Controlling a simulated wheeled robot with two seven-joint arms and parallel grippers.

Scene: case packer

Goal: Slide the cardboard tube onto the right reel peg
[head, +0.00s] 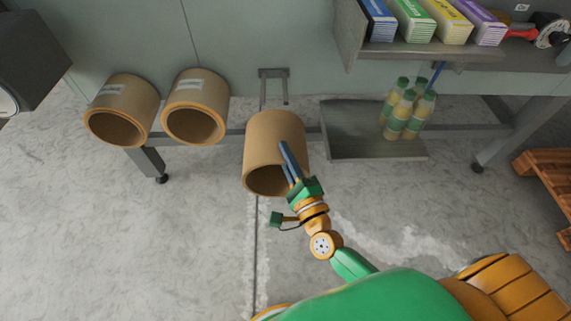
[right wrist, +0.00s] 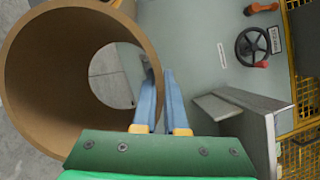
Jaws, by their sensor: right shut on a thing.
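The cardboard tube (head: 262,135) is brown, thick-walled and open-ended. My right gripper (head: 287,160) is shut on its right wall, and the tube is held off the floor. In the right wrist view the tube (right wrist: 30,75) fills the left side, with the blue fingers (right wrist: 160,100) at its wall. The right reel peg (head: 274,74) is a grey wall bracket with two prongs, just beyond the tube's far end. The prong tips reach close to the tube's far rim; I cannot tell whether they enter it. No peg shows inside the bore. My left gripper is not in view.
Two labelled tubes (head: 125,97) (head: 200,92) hang on the wall to the left. A shelf with coloured boxes (head: 410,20) juts out at upper right. Bottles (head: 405,115) stand on a low grey shelf (head: 350,140) right of the tube. A pallet (head: 548,165) lies far right.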

